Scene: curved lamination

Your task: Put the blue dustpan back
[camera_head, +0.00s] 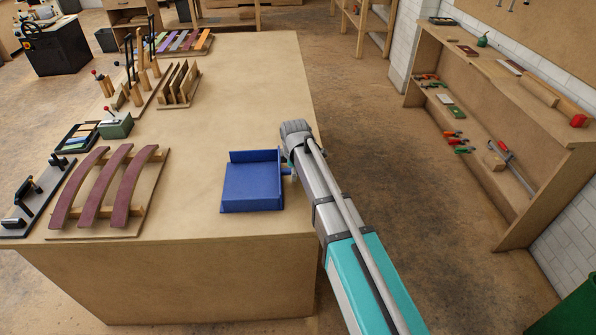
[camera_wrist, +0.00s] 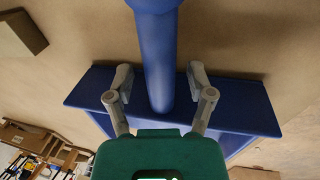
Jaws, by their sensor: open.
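The blue dustpan (camera_head: 252,184) lies on the workbench near its front right corner, with its short handle (camera_head: 287,171) toward my arm. In the wrist view the handle (camera_wrist: 156,45) runs down between the two fingers of my gripper (camera_wrist: 159,75), with a gap on each side. The pan (camera_wrist: 245,108) spreads out behind the fingers. My gripper is open and around the handle, not closed on it. In the head view my arm hides most of the gripper.
The workbench (camera_head: 240,85) is clear around and behind the dustpan. Curved dark red strips on a rack (camera_head: 110,190) stand at its left, with wooden holders (camera_head: 178,85) farther back. A low shelf (camera_head: 500,130) with clamps stands by the right wall. A green bin (camera_head: 570,310) is at bottom right.

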